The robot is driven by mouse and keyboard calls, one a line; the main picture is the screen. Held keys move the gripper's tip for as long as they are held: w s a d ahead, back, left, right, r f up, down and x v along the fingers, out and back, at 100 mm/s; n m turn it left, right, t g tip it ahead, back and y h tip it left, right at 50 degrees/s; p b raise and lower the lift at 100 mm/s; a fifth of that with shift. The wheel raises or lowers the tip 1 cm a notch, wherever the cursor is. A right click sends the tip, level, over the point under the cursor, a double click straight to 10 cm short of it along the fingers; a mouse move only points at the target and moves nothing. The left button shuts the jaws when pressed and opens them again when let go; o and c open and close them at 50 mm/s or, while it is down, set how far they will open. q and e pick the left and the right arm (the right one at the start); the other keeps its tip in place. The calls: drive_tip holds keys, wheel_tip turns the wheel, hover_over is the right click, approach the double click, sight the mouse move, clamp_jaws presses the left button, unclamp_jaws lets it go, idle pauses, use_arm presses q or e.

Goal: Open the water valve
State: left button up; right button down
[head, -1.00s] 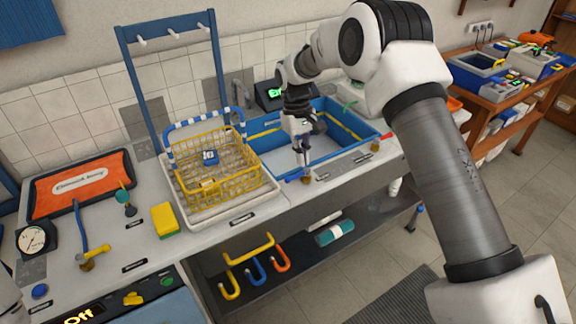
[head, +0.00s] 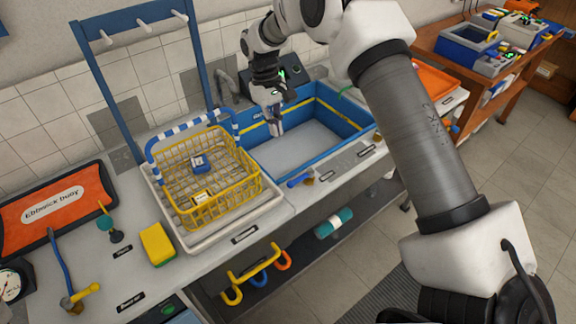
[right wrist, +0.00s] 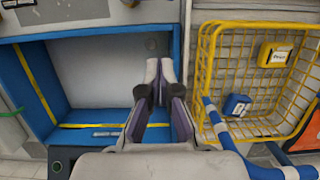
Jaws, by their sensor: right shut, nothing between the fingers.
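A small brass valve with a blue handle (head: 302,178) sits on the counter at the front edge of the blue sink. It looks like the water valve, but its label is too small to read. Its handle points left, roughly along the edge. My right gripper (head: 276,130) is shut and empty over the left part of the sink, behind the valve and apart from it. In the right wrist view, its fingertips (right wrist: 161,72) are together above the sink, beside the yellow basket. My left gripper is out of view.
The yellow wire basket (head: 258,186) with a blue-and-white striped handle stands left of the sink (head: 345,117). A second brass fitting (head: 377,136) sits farther right on the front edge. A blue rack (head: 103,92) rises behind the basket. A yellow sponge (head: 157,244) lies at left.

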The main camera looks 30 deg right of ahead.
sight(299, 179)
drive_tip(key=s+f+p, duration=0.1)
drive_tip(key=f, duration=0.2)
drive_tip(key=s+f+p, duration=0.2)
drive_tip(key=f, duration=0.2)
drive_tip(key=s+f+p, duration=0.2)
drive_tip(key=f, duration=0.1)
drive_tip(key=shift+s+d+f, duration=0.2)
drive_tip(key=shift+f, duration=0.05)
drive_tip(key=shift+s+f, duration=0.1)
drive_tip(key=shift+s, duration=0.2)
drive_tip(key=shift+w, duration=0.1)
